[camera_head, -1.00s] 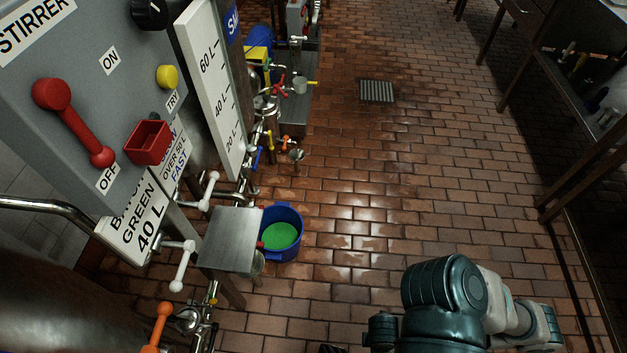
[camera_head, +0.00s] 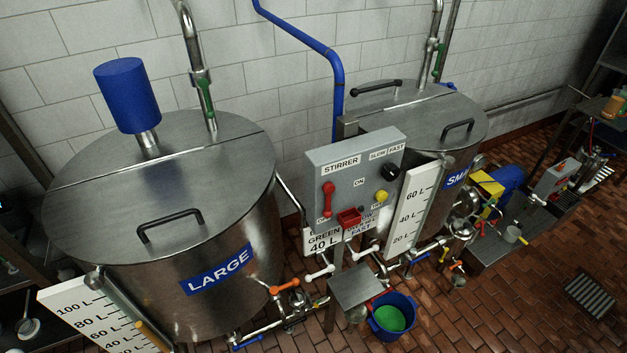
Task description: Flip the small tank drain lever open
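The small tank (camera_head: 430,112) is the steel vessel at the right against the wall, with a blue label (camera_head: 457,178) partly hidden by its white level scale (camera_head: 412,208). Below it are several valve levers: a blue one (camera_head: 418,259), a yellow one (camera_head: 445,253) and an orange one (camera_head: 457,265). I cannot tell for sure which is the drain lever, or whether it is open. Neither gripper is in view.
The large tank (camera_head: 165,215) stands at the left. A grey stirrer control box (camera_head: 345,175) stands between the tanks, above a small steel table (camera_head: 355,287) and a blue bucket (camera_head: 386,325) with green contents.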

